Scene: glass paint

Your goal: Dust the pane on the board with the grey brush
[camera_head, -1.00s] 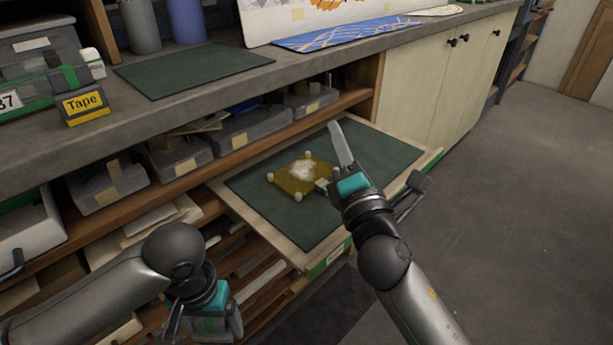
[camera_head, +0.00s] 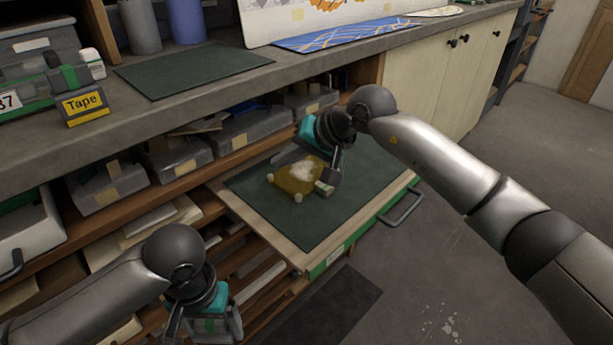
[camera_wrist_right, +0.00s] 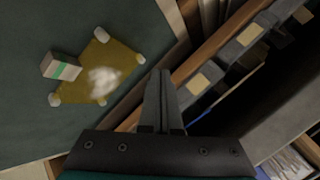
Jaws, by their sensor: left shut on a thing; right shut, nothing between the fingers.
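The amber pane (camera_head: 290,182) lies on the dark green board (camera_head: 300,225), with a whitish powdery patch on it and pale round knobs at its corners. It also shows in the right wrist view (camera_wrist_right: 75,75). A small pale block with a green stripe (camera_wrist_right: 62,68) sits at one edge of the pane. My right gripper (camera_wrist_right: 163,75) is shut and empty, above the board's shelf side beside the pane; in the head view its arm hides the pane's far part. My left gripper (camera_head: 205,325), low at the left, is shut on a grey object with a green patch (camera_head: 222,325), partly hidden.
The board lies on a pulled-out shelf with a handle (camera_head: 402,207). Grey bins (camera_head: 245,137) stand on the shelf behind it. The worktop above holds another green mat (camera_head: 195,70), a tape box (camera_head: 85,103) and a blue patterned sheet (camera_head: 345,35). Open floor lies to the right.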

